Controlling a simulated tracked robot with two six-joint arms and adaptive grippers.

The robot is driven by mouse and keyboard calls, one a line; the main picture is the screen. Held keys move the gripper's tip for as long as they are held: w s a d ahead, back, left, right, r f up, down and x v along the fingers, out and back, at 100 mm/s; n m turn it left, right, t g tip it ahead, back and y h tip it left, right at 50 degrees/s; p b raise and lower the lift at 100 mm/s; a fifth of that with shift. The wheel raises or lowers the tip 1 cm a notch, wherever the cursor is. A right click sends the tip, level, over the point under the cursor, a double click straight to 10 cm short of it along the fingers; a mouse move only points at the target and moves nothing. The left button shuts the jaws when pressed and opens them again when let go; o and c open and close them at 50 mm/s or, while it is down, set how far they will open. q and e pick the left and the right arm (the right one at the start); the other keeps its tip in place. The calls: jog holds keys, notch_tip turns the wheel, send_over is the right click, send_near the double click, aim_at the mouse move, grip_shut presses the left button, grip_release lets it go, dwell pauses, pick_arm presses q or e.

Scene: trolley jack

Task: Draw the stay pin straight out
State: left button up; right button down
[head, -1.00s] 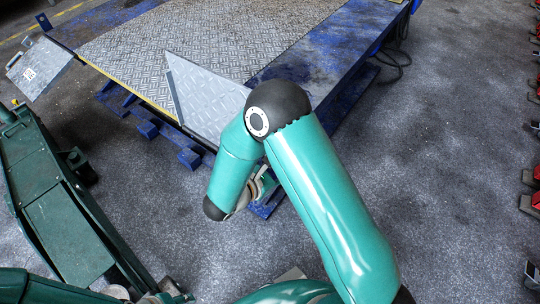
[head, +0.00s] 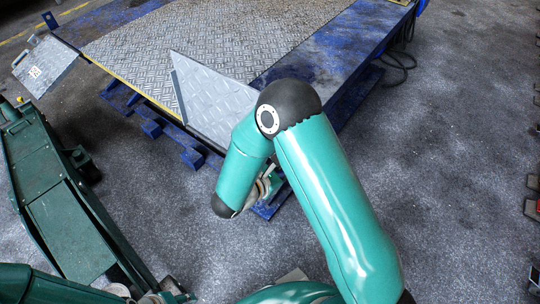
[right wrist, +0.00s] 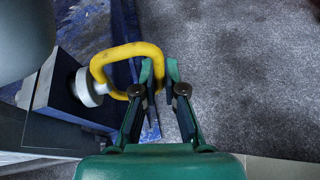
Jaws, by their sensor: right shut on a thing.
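The stay pin has a yellow loop handle (right wrist: 128,50) and a pale round collar (right wrist: 88,88), seen in the right wrist view. The collar sits against a dark blue-grey block (right wrist: 62,82) on the left; how deep the pin sits cannot be seen. My right gripper (right wrist: 159,72) is shut on the right side of the yellow loop. In the head view my right gripper (head: 268,186) is mostly hidden behind my teal forearm, near a blue corner foot of the platform (head: 270,205). My left gripper is not in view.
A platform with a tread-plate deck (head: 190,45) and raised grey flap (head: 215,100) stands behind my right arm. A green trolley jack (head: 75,215) lies at the left. Red stands line the right edge. The grey floor (head: 430,190) at right is open.

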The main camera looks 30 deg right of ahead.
jog(key=shift+s+d, duration=0.1)
jog(key=s+d+b, duration=0.2)
jog(key=s, duration=0.4)
jog(key=shift+s+d, duration=0.15)
jog(key=shift+d, duration=0.2)
dwell(0.7)
jog(key=shift+s+d+r+p, duration=0.2)
jog(key=shift+s+d+r, duration=0.1)
jog(key=shift+s+r, duration=0.35)
jog(key=shift+s+d+r+p, duration=0.25)
jog(key=shift+s+r, duration=0.15)
jog(key=shift+s, duration=0.35)
